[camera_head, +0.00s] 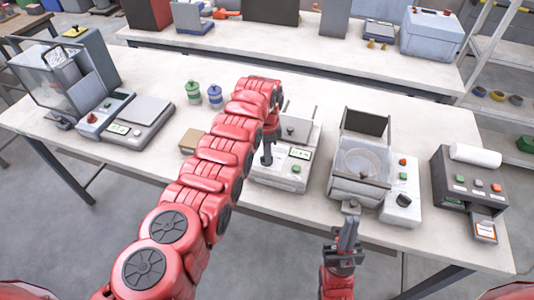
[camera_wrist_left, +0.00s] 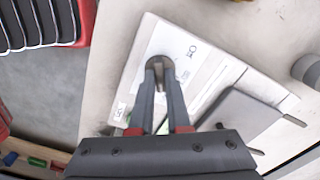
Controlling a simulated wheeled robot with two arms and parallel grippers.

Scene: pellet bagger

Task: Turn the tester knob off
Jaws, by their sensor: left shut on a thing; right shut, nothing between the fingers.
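The tester (camera_head: 277,176) is a white box in the middle of the front table, with a small display and a green button. It also shows in the left wrist view (camera_wrist_left: 207,72), with a dark raised plate on top. My left gripper (camera_head: 267,160) points down at its left part. In the left wrist view my left gripper (camera_wrist_left: 160,72) is shut on the round grey knob (camera_wrist_left: 158,60), whose marking is mostly hidden by the fingers. My right gripper (camera_head: 350,207) is shut and empty, at the front of the machine with the bowl.
The machine with the clear bowl (camera_head: 362,160) and a dark printer (camera_head: 468,180) stand to the right. A scale (camera_head: 138,118) and a clear-fronted hopper (camera_head: 48,72) stand to the left. A brown block (camera_head: 191,141) and two small jars (camera_head: 204,95) lie near my left arm.

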